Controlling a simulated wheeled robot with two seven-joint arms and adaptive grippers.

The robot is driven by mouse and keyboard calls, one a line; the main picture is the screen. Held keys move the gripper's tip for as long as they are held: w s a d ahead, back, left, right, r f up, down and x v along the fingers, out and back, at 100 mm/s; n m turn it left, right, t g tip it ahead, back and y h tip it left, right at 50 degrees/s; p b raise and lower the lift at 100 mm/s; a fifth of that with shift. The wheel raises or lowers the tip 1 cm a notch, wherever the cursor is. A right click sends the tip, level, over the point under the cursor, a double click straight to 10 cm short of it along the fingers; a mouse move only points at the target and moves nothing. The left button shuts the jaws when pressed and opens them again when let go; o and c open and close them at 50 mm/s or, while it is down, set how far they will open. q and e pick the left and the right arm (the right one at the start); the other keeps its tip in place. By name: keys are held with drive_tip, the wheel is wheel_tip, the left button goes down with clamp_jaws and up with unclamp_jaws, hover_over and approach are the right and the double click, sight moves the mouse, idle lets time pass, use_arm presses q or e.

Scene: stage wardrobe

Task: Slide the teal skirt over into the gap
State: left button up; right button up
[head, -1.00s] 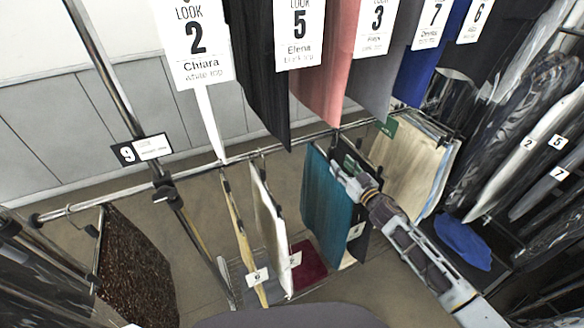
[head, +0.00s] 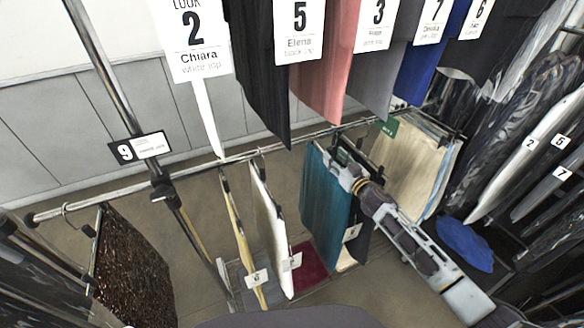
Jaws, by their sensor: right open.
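The teal skirt (head: 324,208) hangs from the lower rail (head: 290,143), right of the middle. Darker and pale garments hang close behind it on its right. My right gripper (head: 338,166) is at the skirt's top right edge, just below the rail, with its arm coming in from the lower right. It is open; whether it touches the skirt or its hanger I cannot tell. It covers part of the skirt's top edge. Open rail lies between the teal skirt and the cream garment (head: 268,222) to its left. My left gripper is out of view.
A yellowish garment (head: 238,235) hangs left of the cream one. A wide stretch of bare rail separates it from a brown sequinned garment (head: 133,270). An upright post with a 9 tag (head: 140,148) crosses there. Labelled garments hang above. Cream garments (head: 418,165) hang at right.

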sight(331, 154)
drive_tip(key=shift+b+x, duration=0.4)
drive_tip(key=shift+x, duration=1.1)
drive_tip(key=shift+a, duration=0.15)
drive_tip(key=s+a, duration=0.4)
drive_tip(key=a, duration=0.9)
drive_tip(key=shift+s+p, duration=0.35)
drive_tip(key=shift+s, duration=0.05)
idle(0.4)
drive_tip(key=shift+w+d, duration=0.1)
drive_tip(key=shift+w+d, duration=0.1)
drive_tip(key=shift+d, duration=0.25)
idle(0.5)
